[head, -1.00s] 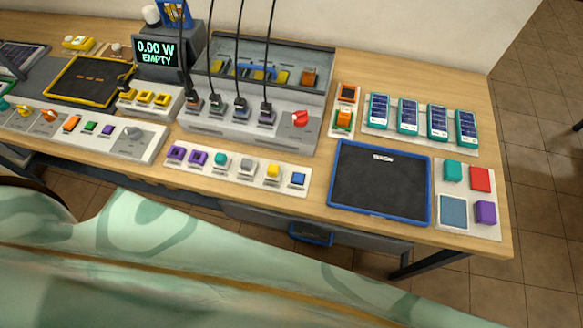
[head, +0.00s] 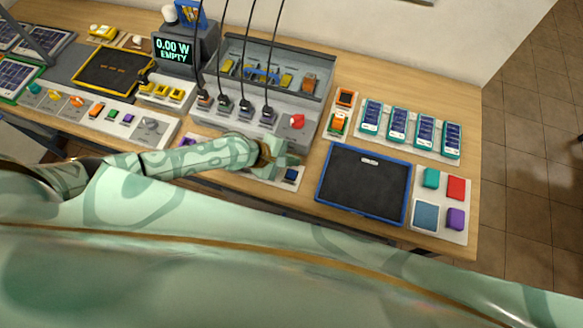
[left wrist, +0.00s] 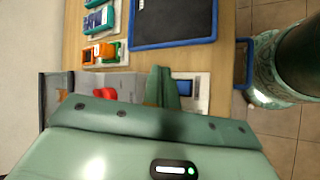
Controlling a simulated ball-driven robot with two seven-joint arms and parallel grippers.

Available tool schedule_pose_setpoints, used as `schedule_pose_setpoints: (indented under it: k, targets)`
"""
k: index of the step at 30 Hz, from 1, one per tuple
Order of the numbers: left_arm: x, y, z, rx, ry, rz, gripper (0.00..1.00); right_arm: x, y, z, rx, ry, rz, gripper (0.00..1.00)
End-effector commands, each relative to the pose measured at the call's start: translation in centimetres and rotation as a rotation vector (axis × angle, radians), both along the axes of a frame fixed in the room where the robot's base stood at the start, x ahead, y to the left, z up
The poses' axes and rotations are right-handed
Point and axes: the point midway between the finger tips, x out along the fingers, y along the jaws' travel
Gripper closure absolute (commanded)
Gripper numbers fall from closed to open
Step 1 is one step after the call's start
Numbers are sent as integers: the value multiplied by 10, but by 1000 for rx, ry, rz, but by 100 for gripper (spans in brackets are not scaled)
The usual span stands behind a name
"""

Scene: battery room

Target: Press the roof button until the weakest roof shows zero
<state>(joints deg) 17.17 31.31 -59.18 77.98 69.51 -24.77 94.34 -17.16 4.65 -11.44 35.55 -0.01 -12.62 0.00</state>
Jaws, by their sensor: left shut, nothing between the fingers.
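My left gripper (head: 288,161) reaches in from the left over the front row of buttons, its fingers shut with nothing between them. In the left wrist view its fingers (left wrist: 160,88) show just beside the blue button (left wrist: 184,88). The blue button (head: 291,174) sits at the right end of the white strip, just below the fingertips in the head view; I cannot tell contact. A purple button (head: 187,141) shows at the strip's left; my arm hides those between. No label marks a roof button. The display (head: 173,51) reads 0.00 W EMPTY. My right gripper is out of view.
A grey socket unit (head: 245,118) with hanging black cables and a red knob (head: 297,121) stands behind the strip. To the right lie a blue-framed black board (head: 362,186), a row of teal panel devices (head: 397,123) and coloured blocks (head: 455,188).

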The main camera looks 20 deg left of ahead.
Motion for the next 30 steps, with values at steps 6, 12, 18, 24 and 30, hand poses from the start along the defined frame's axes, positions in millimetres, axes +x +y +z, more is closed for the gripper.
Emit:
schedule_pose_setpoints:
  k: [6,12,18,24,30]
  targets:
    - [11,15,4,-67,101,133,100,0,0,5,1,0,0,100]
    - [10,14,4,-69,103,134,100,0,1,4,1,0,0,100]
    - [10,14,1,-68,102,133,100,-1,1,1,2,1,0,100]
    - [10,14,-14,-66,101,131,100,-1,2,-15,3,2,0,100]
    - [9,14,-42,-67,102,130,100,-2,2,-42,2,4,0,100]
